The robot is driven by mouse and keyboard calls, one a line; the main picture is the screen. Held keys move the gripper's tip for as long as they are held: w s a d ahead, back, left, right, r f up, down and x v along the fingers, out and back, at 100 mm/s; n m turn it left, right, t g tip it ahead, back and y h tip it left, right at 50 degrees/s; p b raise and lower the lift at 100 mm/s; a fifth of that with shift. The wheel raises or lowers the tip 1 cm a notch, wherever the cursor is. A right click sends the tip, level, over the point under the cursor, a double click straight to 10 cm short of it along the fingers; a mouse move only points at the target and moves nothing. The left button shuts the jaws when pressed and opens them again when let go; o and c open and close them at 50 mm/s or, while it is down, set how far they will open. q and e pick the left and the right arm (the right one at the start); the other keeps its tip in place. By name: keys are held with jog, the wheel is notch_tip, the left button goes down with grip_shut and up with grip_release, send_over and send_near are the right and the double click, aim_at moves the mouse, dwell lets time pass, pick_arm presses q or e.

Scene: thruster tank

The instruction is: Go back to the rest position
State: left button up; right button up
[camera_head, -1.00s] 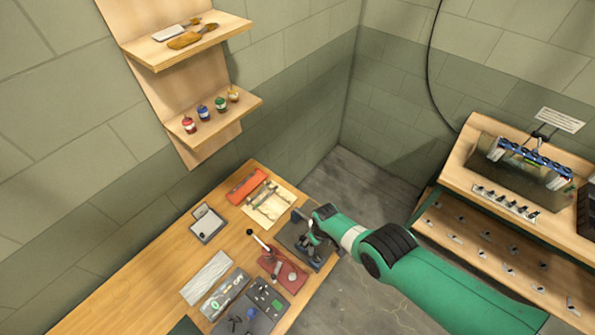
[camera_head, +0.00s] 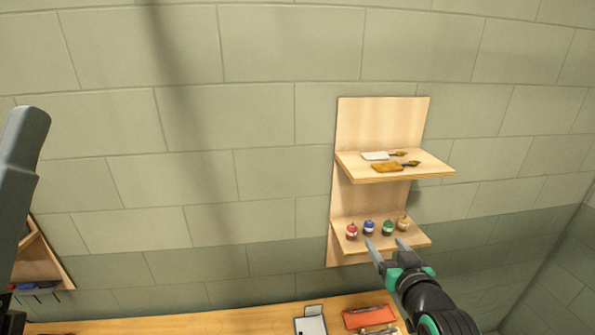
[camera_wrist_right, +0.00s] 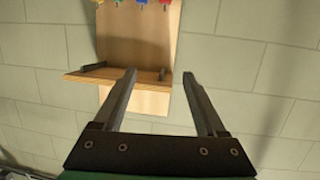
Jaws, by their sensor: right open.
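My right gripper (camera_head: 386,243) is raised in front of the lower shelf on the wall in the head view. Its two grey fingers are spread apart with nothing between them. In the right wrist view the open fingers (camera_wrist_right: 160,73) frame bare wall and part of the wooden shelf unit. A dark grey part of my left arm (camera_head: 22,165) stands at the left edge of the head view. It is cut off, and the jaws of my left gripper cannot be made out.
The wooden wall shelf unit (camera_head: 350,125) holds small coloured bottles (camera_head: 369,228) below and two brush-like tools above. The wooden bench (camera_head: 180,326) runs along the bottom, with a grey tray (camera_head: 310,327) and an orange case (camera_head: 368,316). Another wooden unit (camera_head: 40,265) is at far left.

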jog(key=s+a+r+t, duration=0.1)
jog(key=s+r+t, duration=0.15)
jog(key=r, duration=0.45)
jog(key=s+a+r+t+y, duration=0.1)
jog(key=s+r+t, duration=0.1)
jog(key=s+r, duration=0.35)
jog(key=s+a+r+t, duration=0.1)
jog(key=s+r+t, duration=0.1)
jog(key=r, duration=0.7)
jog(key=s+r+t, duration=0.2)
jog(key=s+r, duration=0.4)
jog(key=s, duration=0.2)
jog(key=s+r+t+y, duration=0.1)
jog(key=s+r+t, duration=0.2)
jog(key=s+r, duration=0.3)
jog(key=s, duration=0.2)
jog(key=shift+s+d+n+t, duration=0.35)
jog(key=shift+s+n, duration=0.05)
jog(key=shift+f, duration=0.1)
notch_tip(320, 180, down, 32)
jog(key=b, duration=3.1)
jog(key=shift+r+b, duration=0.25)
jog(key=shift+b, duration=0.1)
